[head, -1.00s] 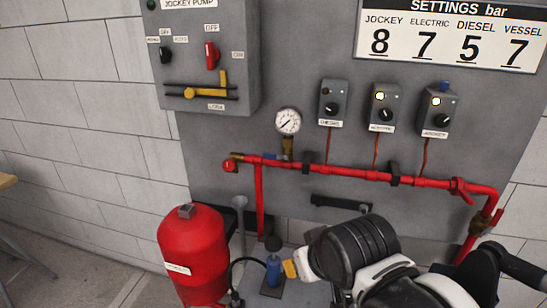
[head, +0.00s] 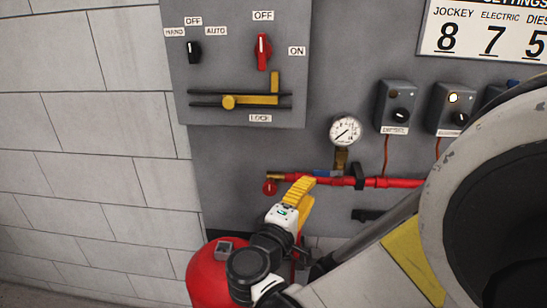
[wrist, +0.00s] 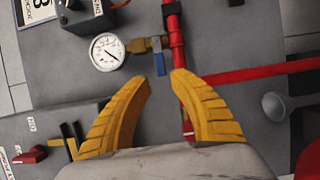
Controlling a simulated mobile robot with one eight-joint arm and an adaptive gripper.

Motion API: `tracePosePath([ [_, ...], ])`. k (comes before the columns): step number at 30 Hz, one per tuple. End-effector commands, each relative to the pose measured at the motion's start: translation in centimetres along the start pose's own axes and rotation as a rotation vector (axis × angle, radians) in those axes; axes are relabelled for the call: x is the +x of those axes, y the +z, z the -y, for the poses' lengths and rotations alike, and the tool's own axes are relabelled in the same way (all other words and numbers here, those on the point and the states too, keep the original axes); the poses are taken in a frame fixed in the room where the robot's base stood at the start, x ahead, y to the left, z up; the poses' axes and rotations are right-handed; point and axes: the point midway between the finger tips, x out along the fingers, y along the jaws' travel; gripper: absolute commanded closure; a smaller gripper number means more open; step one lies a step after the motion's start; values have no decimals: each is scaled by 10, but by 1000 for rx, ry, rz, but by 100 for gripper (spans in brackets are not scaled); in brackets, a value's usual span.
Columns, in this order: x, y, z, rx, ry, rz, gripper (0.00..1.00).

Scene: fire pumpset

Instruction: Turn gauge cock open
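The gauge cock is a brass fitting (head: 341,157) with a blue lever (head: 323,172), under the round white pressure gauge (head: 345,130) on the red pipe. In the wrist view, the blue lever (wrist: 160,64) sits ahead of the space between my yellow fingertips, beside the brass cock body (wrist: 140,45) and the gauge (wrist: 107,52). My gripper (wrist: 162,82) is open, with nothing between its fingers. In the head view, my gripper (head: 304,192) is just below and left of the lever, partly covering the pipe's left end. The frames do not show contact.
The red pipe (head: 395,183) runs across the grey panel, with a red knob (head: 269,187) near its left end. Switch boxes (head: 397,105) hang to the right. The jockey pump panel (head: 215,85) is upper left. A red vessel (head: 205,268) stands below.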

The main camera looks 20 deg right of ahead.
Motion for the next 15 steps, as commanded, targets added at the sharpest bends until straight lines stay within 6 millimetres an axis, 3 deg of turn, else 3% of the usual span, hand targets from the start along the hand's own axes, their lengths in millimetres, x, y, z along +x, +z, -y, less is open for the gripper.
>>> tracePosePath([
  [9,64,2,2,1,-2,4,74],
  [15,85,1,1,1,-3,2,74],
])
